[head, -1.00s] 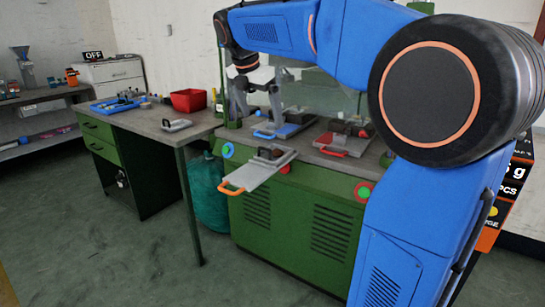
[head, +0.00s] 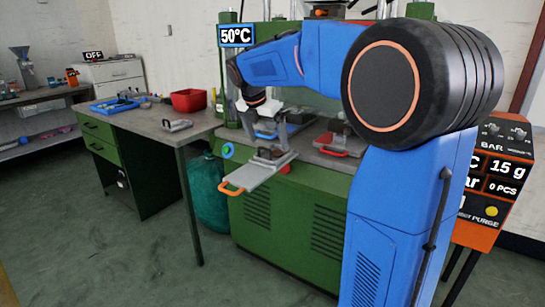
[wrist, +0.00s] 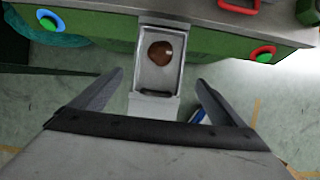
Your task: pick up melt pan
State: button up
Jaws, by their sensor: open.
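A shallow metal pan, which I take for the melt pan, holds a reddish-brown round lump in the wrist view (wrist: 141,77). In the head view it appears to be the grey tray (head: 253,176) jutting from the green machine's front, with an orange handle (head: 231,188) and a dark object on it. My gripper (wrist: 159,77) is open, its two fingers to the left and right of the pan's near part, with gaps on both sides. In the head view my gripper (head: 266,138) is above the tray's machine end. Its fingertips are partly lost against the machine. I see no contact.
The green machine (head: 275,225) carries a blue-handled tray (head: 266,135) and a red-handled tray (head: 333,153). The workbench (head: 140,122) at left holds a small metal pan (head: 177,125) and a red bin (head: 188,100). A teal bag (head: 207,188) stands between them.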

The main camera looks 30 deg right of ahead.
jog(key=shift+x, duration=2.85)
jog(key=shift+a, duration=0.15)
jog(key=c, duration=1.2)
jog(key=shift+c, duration=0.2)
jog(key=shift+r, duration=0.1)
